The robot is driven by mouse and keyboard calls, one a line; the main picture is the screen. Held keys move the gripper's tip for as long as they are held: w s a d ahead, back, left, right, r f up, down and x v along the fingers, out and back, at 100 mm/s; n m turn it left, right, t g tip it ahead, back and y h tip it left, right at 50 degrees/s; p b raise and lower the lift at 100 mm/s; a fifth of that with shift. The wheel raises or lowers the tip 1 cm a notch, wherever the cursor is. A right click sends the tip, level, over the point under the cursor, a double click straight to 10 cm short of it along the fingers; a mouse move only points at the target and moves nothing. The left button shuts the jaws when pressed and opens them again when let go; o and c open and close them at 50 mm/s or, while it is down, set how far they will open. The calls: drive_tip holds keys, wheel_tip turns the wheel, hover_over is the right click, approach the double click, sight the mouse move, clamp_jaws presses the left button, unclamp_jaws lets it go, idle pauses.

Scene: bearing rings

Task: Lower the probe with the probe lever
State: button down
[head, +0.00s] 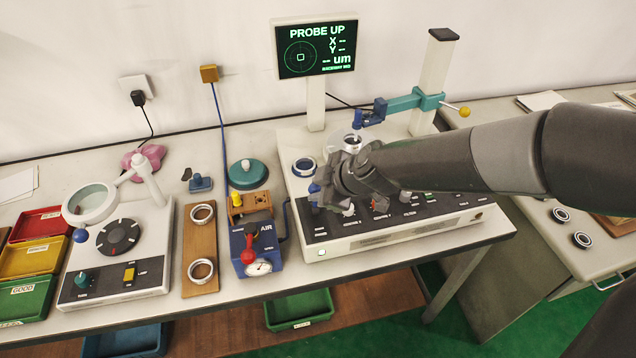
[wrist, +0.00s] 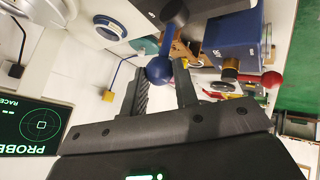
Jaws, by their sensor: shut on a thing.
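My gripper (head: 324,188) is over the front left of the white measuring machine (head: 335,246). The knob shows partly in the head view (head: 314,188). The screen (head: 314,48) reads PROBE UP. A blue probe head (head: 357,119) hangs from the teal arm (head: 404,102) on the post, above a metal ring (head: 352,141). A yellow ball (head: 464,111) sits on a short rod at the arm's right end. My gripper hides part of the front panel.
The blue air unit (head: 262,244) with a red knob and gauge stands left of the machine. A brown board (head: 201,248) holds two rings. A magnifier stand (head: 115,250) and coloured bins (head: 37,257) are farther left. My forearm spans the machine's right side.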

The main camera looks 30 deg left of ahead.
drive_tip(key=shift+s+d+f+n+t+y, duration=0.25)
drive_tip(key=shift+s+d+f+t+y, duration=0.1)
drive_tip(key=shift+s+d+t+y, duration=0.35)
drive_tip(key=shift+s+d+f+n+t+y, duration=0.3)
drive_tip(key=shift+s+d+t+y, duration=0.2)
drive_tip(key=shift+t+y, duration=0.3)
drive_tip(key=c, duration=1.1)
unclamp_jaws()
drive_tip(key=shift+w+d+r, duration=0.55)
drive_tip(key=shift+d+r, duration=1.25)
drive_tip(key=shift+d, duration=0.1)
drive_tip(key=shift+w+d+r, duration=0.6)
drive_tip(key=shift+d+r, duration=1.25)
drive_tip(key=shift+w+d+r, duration=0.55)
drive_tip(key=shift+d+r, duration=1.25)
drive_tip(key=shift+d, duration=0.1)
